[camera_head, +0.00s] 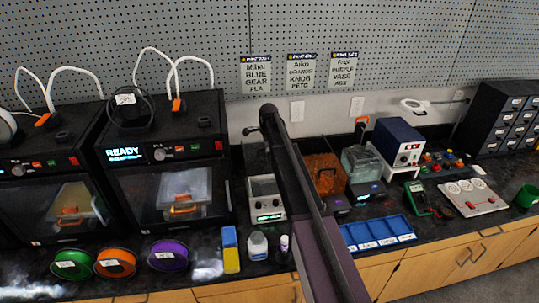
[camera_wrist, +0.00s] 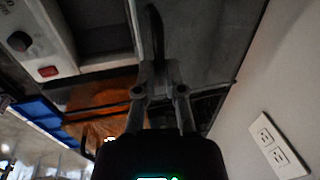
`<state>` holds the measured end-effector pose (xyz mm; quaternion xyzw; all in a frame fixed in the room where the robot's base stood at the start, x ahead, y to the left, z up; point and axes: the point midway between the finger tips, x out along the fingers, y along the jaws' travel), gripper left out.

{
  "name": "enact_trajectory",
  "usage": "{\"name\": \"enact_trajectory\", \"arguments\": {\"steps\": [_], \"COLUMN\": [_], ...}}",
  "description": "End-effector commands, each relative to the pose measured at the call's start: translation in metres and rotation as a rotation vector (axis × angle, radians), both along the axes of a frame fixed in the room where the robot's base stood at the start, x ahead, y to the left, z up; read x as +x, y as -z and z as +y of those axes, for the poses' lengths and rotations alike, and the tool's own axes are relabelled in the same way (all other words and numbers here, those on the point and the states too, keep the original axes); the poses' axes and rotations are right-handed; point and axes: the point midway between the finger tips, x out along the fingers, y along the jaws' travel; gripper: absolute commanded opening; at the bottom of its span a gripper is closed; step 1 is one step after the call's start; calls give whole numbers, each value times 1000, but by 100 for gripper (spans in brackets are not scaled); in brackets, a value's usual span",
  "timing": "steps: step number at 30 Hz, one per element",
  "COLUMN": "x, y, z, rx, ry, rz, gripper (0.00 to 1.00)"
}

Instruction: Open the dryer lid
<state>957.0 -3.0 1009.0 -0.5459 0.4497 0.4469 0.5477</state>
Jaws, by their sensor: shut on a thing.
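The dryer (camera_head: 264,205) is a pale grey box with a lit display, left of my arm on the counter. A greyish see-through lid (camera_head: 257,158) shows behind its front part and looks raised; my arm hides its right side. In the wrist view, the dryer's light panel (camera_wrist: 43,35) with a red switch is at upper left, and the smoky lid (camera_wrist: 205,35) is at upper right. My gripper (camera_wrist: 157,78) is shut on a dark, narrow part at the lid's edge, which looks like its handle (camera_wrist: 154,35). In the head view the fingertips cannot be made out.
An orange see-through box (camera_head: 322,172) and a clear-lidded box (camera_head: 362,162) stand right of my arm. A blue tray (camera_head: 377,233) lies in front. A printer (camera_head: 165,165) stands left. The pegboard wall (camera_head: 370,40) is close behind, with an outlet (camera_wrist: 277,145).

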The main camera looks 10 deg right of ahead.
Motion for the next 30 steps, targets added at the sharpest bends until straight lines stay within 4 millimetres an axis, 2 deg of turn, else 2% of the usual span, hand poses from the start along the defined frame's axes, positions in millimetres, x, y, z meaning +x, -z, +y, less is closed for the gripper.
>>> {"name": "enact_trajectory", "arguments": {"steps": [1, 6, 18, 19, 22, 30], "x": [11, 24, 25, 25, 25, 25], "y": [0, 0, 0, 0, 0, 0], "z": [2, 2, 3, 3, 3, 1], "rx": [4, 4, 5, 6, 5, 2], "ry": [-2, -2, -2, -2, -2, 0], "rz": [0, 0, 1, 1, 1, 0], "gripper": [0, 0, 0, 19, 48, 48]}}
